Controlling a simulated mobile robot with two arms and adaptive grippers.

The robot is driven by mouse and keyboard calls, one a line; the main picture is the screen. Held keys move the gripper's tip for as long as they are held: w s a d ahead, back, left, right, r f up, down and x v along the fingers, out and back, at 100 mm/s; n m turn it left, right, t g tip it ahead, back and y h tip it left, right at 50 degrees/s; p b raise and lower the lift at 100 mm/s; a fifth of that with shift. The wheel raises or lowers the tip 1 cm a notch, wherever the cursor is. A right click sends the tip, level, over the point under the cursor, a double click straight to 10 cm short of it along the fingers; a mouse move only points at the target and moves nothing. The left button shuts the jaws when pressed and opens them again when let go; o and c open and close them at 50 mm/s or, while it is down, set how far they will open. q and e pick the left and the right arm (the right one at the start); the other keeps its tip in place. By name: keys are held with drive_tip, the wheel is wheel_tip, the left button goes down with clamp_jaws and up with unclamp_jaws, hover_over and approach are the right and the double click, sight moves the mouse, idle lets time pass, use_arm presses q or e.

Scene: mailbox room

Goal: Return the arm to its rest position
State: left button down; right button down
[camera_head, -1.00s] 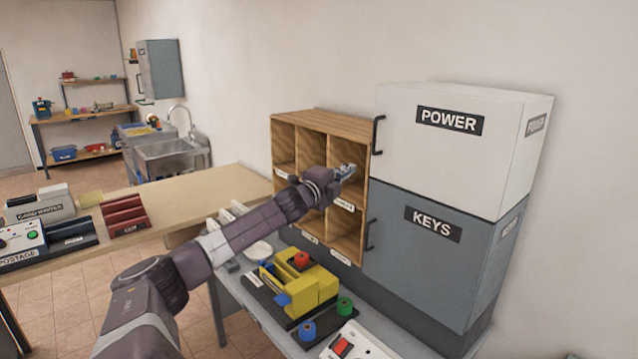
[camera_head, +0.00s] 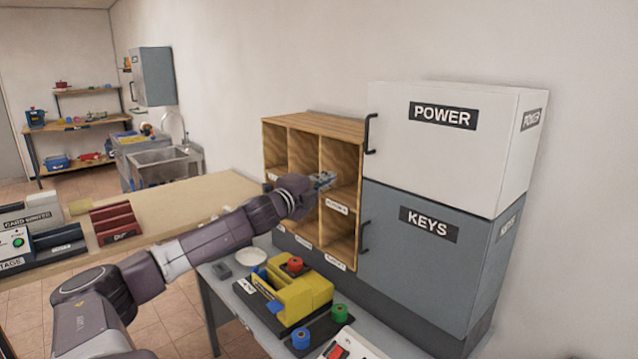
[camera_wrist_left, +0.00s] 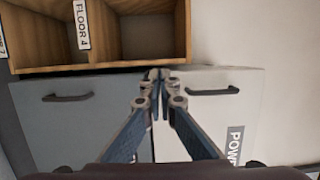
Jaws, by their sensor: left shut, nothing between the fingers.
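My left arm reaches in from the lower left of the head view. Its gripper (camera_head: 325,180) is in front of the wooden pigeonhole shelf (camera_head: 312,122), near the upper right compartment. In the left wrist view the two fingers (camera_wrist_left: 158,75) meet at their tips, shut with nothing between them. The wrist view shows the shelf edge (camera_wrist_left: 100,67) at the top, with a FLOOR 4 label, and the grey and white cabinets behind the fingers. My right gripper is in neither view.
The white POWER cabinet (camera_head: 440,150) sits on the grey KEYS cabinet (camera_head: 425,260), right of the shelf. Below stands a yellow holder (camera_head: 300,295) with red, blue and green round pieces. A wooden counter (camera_head: 190,212) lies left.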

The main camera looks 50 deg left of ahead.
use_arm(q)
drive_tip(key=s+p, duration=0.1)
drive_tip(key=s, duration=0.2)
drive_tip(key=shift+s, duration=0.1)
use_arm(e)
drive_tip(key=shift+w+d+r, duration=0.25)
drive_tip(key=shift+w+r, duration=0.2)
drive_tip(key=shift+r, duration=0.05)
